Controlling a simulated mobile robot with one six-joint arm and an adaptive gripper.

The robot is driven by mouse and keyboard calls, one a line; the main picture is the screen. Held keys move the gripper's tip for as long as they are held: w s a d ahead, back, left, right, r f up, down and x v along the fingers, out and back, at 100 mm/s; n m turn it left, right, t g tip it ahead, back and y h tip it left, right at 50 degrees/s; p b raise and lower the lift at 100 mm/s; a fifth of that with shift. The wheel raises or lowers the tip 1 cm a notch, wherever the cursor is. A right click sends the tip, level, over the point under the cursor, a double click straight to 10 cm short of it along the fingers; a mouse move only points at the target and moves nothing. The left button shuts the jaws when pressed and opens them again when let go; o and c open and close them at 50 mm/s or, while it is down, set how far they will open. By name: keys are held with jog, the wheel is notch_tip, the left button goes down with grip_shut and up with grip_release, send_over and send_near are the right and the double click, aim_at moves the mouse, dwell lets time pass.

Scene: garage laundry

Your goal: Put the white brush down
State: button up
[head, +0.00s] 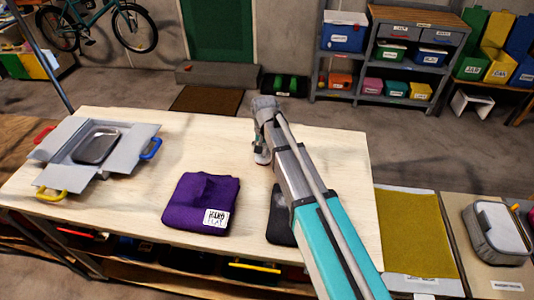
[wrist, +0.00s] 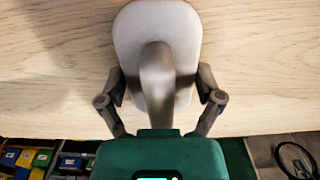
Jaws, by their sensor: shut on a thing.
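The white brush (wrist: 158,22) fills the middle of the wrist view, with a pale rounded head and a greyish handle pointing back at me. My gripper (wrist: 160,88) is shut on its handle, one dark finger on each side. In the head view my gripper (head: 262,150) is over the far part of the pale wooden table (head: 325,150), and a small bit of the brush (head: 262,158) shows below it. The rest of the brush is hidden by my arm. I cannot tell whether the brush touches the tabletop.
A folded purple cloth (head: 195,200) with a label lies mid-table. A dark flat item (head: 279,222) is partly hidden by my arm. Bare wood surrounds the gripper.

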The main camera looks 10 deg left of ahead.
jog(key=shift+f, duration=0.2)
jog(key=o, duration=0.8)
jog(key=shift+c, duration=0.2)
jog(key=shift+r, duration=0.15)
notch_tip(320, 180, up, 12)
jog(key=p, duration=1.2)
dwell(0.6)
